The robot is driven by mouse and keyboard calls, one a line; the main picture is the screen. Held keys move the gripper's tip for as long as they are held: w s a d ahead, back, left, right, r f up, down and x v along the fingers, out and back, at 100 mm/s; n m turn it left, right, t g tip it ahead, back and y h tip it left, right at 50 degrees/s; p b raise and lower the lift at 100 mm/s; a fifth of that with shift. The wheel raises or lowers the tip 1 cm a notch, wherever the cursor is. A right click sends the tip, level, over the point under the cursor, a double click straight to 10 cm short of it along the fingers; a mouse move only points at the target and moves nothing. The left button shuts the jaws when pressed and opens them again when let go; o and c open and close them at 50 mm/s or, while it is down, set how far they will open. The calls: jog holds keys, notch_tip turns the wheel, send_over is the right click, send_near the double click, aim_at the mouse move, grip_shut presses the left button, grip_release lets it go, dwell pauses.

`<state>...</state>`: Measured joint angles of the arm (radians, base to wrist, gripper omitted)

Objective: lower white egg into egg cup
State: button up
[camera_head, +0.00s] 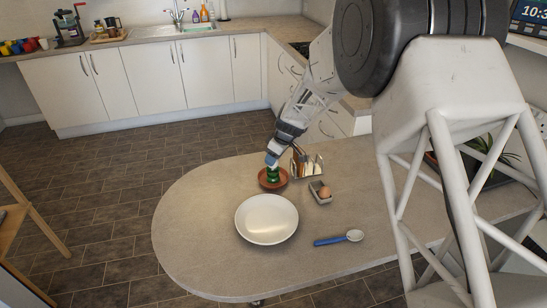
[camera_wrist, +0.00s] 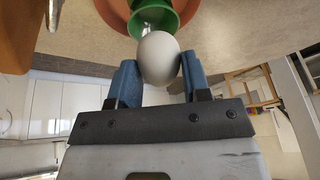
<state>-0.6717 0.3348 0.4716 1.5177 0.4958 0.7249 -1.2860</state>
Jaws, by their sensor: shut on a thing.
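The white egg (camera_wrist: 158,58) is between the blue fingertips of my gripper (camera_wrist: 157,70), which is shut on it. The green egg cup (camera_wrist: 148,14) is right beyond the egg in the wrist view, and the egg overlaps its rim there. I cannot tell whether they touch. In the head view the green egg cup (camera_head: 273,174) stands on a brown saucer (camera_head: 264,184) near the back of the table. My gripper (camera_head: 271,160) is just above the cup, pointing down at a tilt. The egg is not clearly visible in the head view.
A white plate (camera_head: 266,218) lies in front of the saucer. A brown egg (camera_head: 325,192) sits in a small grey holder (camera_head: 315,187) to the right. A metal rack (camera_head: 312,168) stands behind it. A blue-handled spoon (camera_head: 338,239) lies at front right. The table's left end (camera_head: 185,225) is clear.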

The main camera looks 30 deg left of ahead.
jog(key=shift+f, duration=1.5)
dwell(1.7)
jog(key=o, duration=0.7)
jog(key=shift+o, duration=0.2)
jog(key=shift+r, duration=0.1)
jog(key=v, duration=0.7)
jog(key=shift+d+r, duration=0.15)
jog(key=shift+r, duration=0.1)
